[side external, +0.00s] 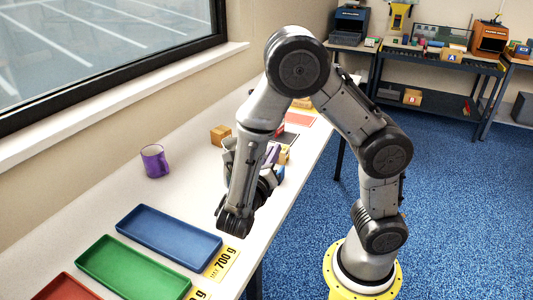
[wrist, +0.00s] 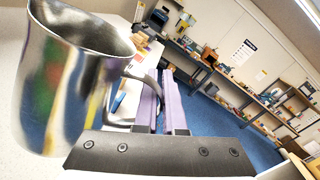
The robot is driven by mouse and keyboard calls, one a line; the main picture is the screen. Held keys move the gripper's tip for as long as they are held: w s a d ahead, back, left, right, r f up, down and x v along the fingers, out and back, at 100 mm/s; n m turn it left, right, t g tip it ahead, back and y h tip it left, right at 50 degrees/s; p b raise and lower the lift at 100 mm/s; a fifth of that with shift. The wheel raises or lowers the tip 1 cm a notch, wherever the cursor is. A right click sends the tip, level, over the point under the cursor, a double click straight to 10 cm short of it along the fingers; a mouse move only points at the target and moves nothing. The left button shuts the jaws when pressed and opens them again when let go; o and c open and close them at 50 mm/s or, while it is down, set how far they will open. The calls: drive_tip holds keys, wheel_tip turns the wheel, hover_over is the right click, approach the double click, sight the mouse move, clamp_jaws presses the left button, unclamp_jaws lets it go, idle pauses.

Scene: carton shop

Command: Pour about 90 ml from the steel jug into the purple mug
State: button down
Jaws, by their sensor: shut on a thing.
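The purple mug (side external: 155,160) stands upright on the white bench, to the left of my arm in the side view. The steel jug (wrist: 68,90) fills the left of the wrist view, its curved handle reaching toward my fingers. In the side view only a sliver of the jug (side external: 228,146) shows behind my forearm. My gripper (wrist: 163,95) has pale purple fingers and is shut on the jug's handle. The side view mostly hides my gripper (side external: 270,160) behind the arm. The jug is apart from the mug. Its contents and exact tilt cannot be told.
A blue tray (side external: 168,249), a green tray (side external: 130,286) and a red tray (side external: 66,288) lie at the bench's near end beside yellow weight labels (side external: 222,264). A cardboard box (side external: 220,135) stands right of the mug. Bench around the mug is clear. Shelves (side external: 436,60) stand far back.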

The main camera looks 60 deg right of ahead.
drive_tip(key=shift+s+a+r, duration=0.15)
drive_tip(key=shift+s+r, duration=0.05)
drive_tip(key=shift+s, duration=0.15)
